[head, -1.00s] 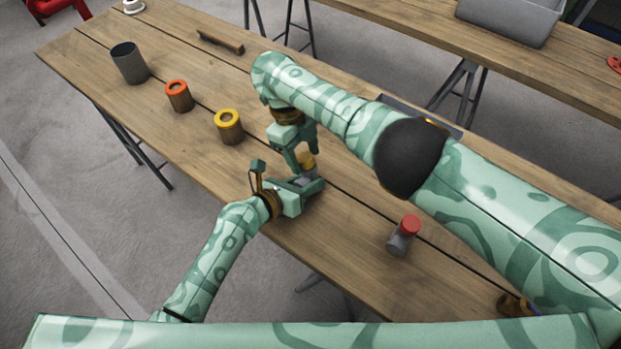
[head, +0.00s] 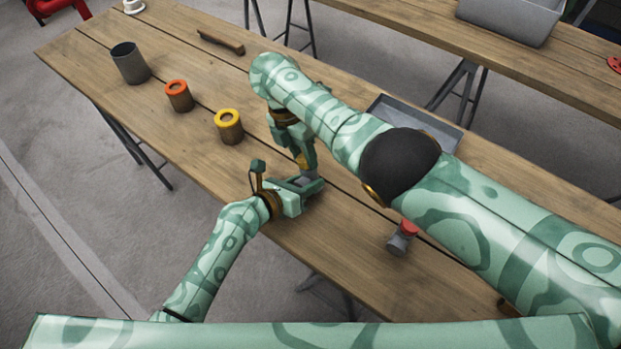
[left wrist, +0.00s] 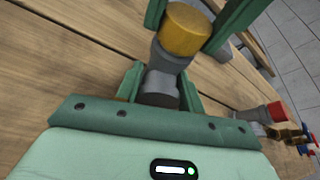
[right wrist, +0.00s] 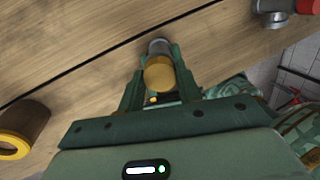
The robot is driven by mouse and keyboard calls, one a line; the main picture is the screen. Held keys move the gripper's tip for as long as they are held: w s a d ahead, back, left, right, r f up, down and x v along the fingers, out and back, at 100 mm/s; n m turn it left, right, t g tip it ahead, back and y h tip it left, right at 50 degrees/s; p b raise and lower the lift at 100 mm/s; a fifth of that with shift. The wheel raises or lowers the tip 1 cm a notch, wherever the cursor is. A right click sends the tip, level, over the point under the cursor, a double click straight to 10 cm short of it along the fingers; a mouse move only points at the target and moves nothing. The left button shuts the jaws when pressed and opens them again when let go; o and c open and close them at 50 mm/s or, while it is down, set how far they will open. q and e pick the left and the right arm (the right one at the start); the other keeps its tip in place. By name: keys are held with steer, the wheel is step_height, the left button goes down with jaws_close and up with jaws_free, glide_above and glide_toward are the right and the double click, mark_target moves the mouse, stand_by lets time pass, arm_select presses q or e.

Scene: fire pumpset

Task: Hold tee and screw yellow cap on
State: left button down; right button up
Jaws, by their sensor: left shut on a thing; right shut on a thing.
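The grey tee (left wrist: 168,62) is between the fingers of my left gripper (left wrist: 160,86) in the left wrist view. The left gripper (head: 303,187) is shut on it above the table. The yellow cap (left wrist: 185,29) sits at the end of the tee, in line with it. My right gripper (right wrist: 158,76) is shut on the yellow cap (right wrist: 159,73), one finger on each side. In the head view the right gripper (head: 305,152) hides most of the cap. I cannot tell how far the cap is threaded on.
A yellow-rimmed pot (head: 228,128), an orange-rimmed pot (head: 178,97) and a grey cup (head: 129,63) stand at left. A grey tray (head: 385,108) lies behind my right arm.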

arm_select(q)
steer(key=shift+s+a+f, duration=0.1)
steer(key=shift+f, duration=0.15)
arm_select(e)
steer(key=m, duration=0.6)
steer(key=shift+m, duration=0.4)
steer(key=m, duration=0.9)
steer(key=shift+m, duration=0.3)
steer(key=m, duration=0.3)
steer(key=shift+f, duration=0.1)
steer(key=m, duration=0.6)
steer(key=shift+m, duration=0.3)
steer(key=m, duration=1.2)
steer(key=shift+d+m, duration=0.1)
steer(key=shift+m, duration=0.3)
steer(key=o, duration=1.2)
steer(key=shift+c, duration=0.2)
